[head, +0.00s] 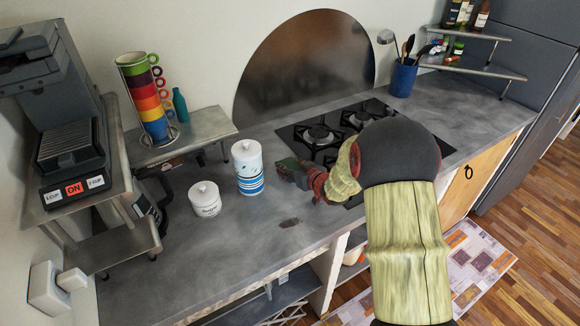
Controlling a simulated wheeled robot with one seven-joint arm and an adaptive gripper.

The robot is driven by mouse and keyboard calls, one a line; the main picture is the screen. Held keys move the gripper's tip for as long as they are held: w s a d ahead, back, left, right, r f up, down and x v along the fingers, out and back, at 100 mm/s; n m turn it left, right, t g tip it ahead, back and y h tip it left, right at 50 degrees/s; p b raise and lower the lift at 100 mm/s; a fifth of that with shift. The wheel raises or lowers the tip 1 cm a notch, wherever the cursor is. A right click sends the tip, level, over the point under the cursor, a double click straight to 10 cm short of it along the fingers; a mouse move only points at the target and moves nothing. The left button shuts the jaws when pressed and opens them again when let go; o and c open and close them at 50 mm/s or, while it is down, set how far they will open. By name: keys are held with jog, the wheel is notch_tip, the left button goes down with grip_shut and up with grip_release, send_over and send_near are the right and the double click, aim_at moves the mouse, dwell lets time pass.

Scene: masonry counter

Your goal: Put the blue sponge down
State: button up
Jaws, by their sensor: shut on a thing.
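My gripper (296,176), dark and red, reaches in from the right on my arm and hangs above the counter (240,250), in front of the hob. It is shut on a small dark block at its tip, the blue sponge (287,164). Little of the sponge shows, its blue is hard to make out here, and the fingers hide part of it. A dark patch lies on the counter below, apart from the gripper, and looks like a shadow.
A blue-and-white lidded canister (248,168) stands just left of my gripper. A white lidded jar (204,199) is farther left. The black hob (318,133) lies behind. A blue utensil pot (402,79) stands at the back right. The front counter is clear.

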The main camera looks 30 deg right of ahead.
jog(key=shift+f, duration=0.25)
jog(key=o, duration=0.8)
jog(key=shift+c, duration=0.2)
